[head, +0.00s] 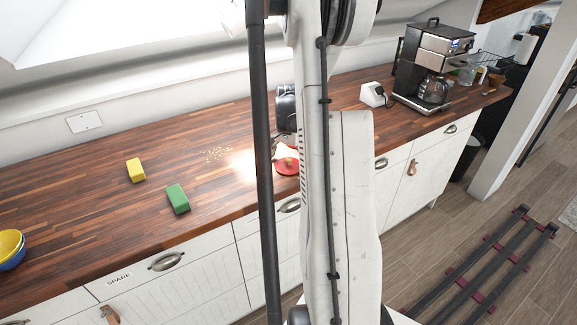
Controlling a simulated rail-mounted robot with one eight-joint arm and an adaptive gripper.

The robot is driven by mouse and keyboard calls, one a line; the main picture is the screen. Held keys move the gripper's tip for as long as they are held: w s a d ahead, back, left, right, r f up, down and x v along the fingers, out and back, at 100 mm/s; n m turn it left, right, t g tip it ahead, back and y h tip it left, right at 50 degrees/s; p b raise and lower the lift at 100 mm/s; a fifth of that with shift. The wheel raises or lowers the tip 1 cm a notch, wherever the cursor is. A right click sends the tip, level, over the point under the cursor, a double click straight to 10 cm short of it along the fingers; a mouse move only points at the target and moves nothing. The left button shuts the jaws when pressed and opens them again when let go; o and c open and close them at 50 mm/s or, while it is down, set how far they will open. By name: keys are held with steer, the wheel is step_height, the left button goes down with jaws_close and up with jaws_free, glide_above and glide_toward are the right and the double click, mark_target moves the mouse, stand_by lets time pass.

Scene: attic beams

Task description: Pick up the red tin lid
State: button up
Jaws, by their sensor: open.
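The red tin lid (287,167) lies on the wooden counter near its front edge, in the middle of the head view. My own arm hides its right side, and a small pale patch shows at its top. My gripper (284,138) appears as a dark shape just behind and above the lid, largely hidden by my arm links. It is open. The view does not show clearly whether its fingers touch the lid.
A yellow block (136,170) and a green sponge-like block (178,199) lie to the left, with crumbs (219,153) nearby. Yellow and blue bowls (10,248) sit at far left. A coffee maker (432,65) and a small white box (373,94) stand at right.

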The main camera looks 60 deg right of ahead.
steer(key=shift+c, duration=0.2)
steer(key=c, duration=1.2)
steer(key=shift+o, duration=0.2)
steer(key=shift+r, duration=0.15)
